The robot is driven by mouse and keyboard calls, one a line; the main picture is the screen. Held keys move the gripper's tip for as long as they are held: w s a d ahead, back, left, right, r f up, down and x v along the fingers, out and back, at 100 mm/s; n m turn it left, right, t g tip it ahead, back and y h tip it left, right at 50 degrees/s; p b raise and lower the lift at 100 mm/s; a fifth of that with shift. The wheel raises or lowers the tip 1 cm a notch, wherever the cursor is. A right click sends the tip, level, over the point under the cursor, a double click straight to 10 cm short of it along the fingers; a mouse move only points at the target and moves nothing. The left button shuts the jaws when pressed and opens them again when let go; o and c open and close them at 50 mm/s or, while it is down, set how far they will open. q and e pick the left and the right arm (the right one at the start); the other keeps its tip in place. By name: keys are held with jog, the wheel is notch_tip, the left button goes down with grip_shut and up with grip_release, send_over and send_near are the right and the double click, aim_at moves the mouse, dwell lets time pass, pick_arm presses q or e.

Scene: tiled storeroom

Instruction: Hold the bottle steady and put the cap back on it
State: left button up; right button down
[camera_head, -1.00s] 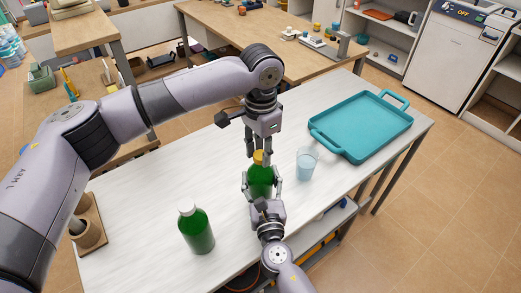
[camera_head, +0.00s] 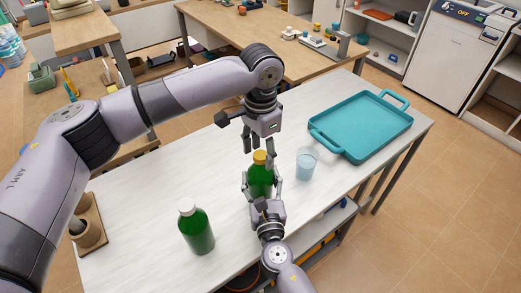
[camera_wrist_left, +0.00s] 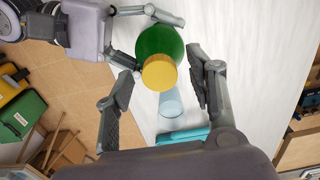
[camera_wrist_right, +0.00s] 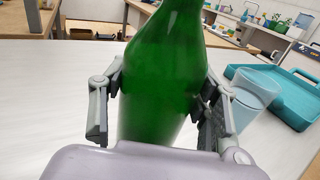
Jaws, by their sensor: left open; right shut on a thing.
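A green bottle (camera_head: 260,178) stands upright on the white table, with a yellow cap (camera_head: 260,157) on its top. The cap shows from above in the left wrist view (camera_wrist_left: 160,72). My right gripper (camera_head: 262,188) is shut on the bottle's body; its fingers lie on both sides of the green glass (camera_wrist_right: 165,80) in the right wrist view. My left gripper (camera_head: 258,148) points down just above the cap, open, with its fingers apart on either side and not touching it. Whether the cap is fully seated cannot be told.
A second green bottle with a white cap (camera_head: 196,228) stands to the left. A clear cup (camera_head: 306,163) stands close on the right, and a teal tray (camera_head: 362,124) lies beyond it. A brown wooden holder (camera_head: 90,222) is at the table's left end.

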pick_arm(q)
notch_tip(320, 180, up, 12)
dwell(0.7)
pick_arm(e)
jog(key=shift+c, duration=2.4)
grip_release()
jog(key=s, duration=0.4)
jog(key=s+d, duration=0.1)
jog(key=s, duration=0.3)
jog(key=s+d, duration=0.1)
jog(key=s, duration=0.3)
